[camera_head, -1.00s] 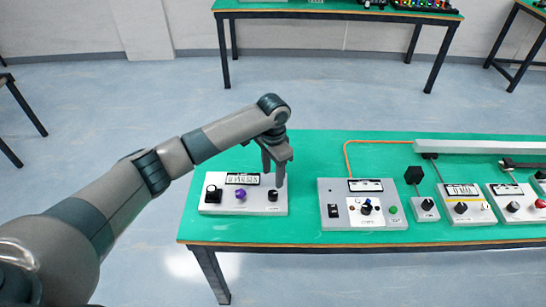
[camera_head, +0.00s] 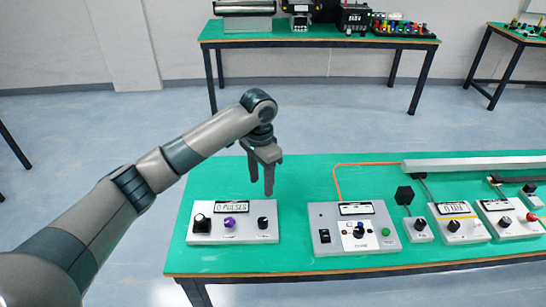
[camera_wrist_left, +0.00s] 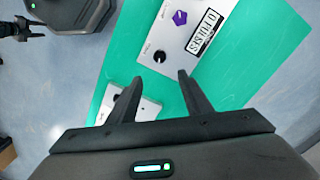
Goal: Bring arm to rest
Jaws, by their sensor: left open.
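My left gripper (camera_head: 261,178) points down, open and empty, above the green table at the far side of a white control box (camera_head: 234,234). In the head view the box has a black knob at left, a purple knob (camera_head: 229,222) in the middle, a small black knob (camera_head: 263,222) at right and a display (camera_head: 233,205). In the left wrist view the open gripper fingers (camera_wrist_left: 155,97) show with nothing between them. The same white box (camera_wrist_left: 172,30) lies beyond the fingertips. My right gripper is not in view.
The green table (camera_head: 300,180) also carries a grey box with a green button (camera_head: 356,230), several smaller control boxes and a long grey bar (camera_head: 475,163) at right. An orange cable (camera_head: 336,180) runs behind the grey box. A second table (camera_head: 320,38) stands farther back, with clear floor between.

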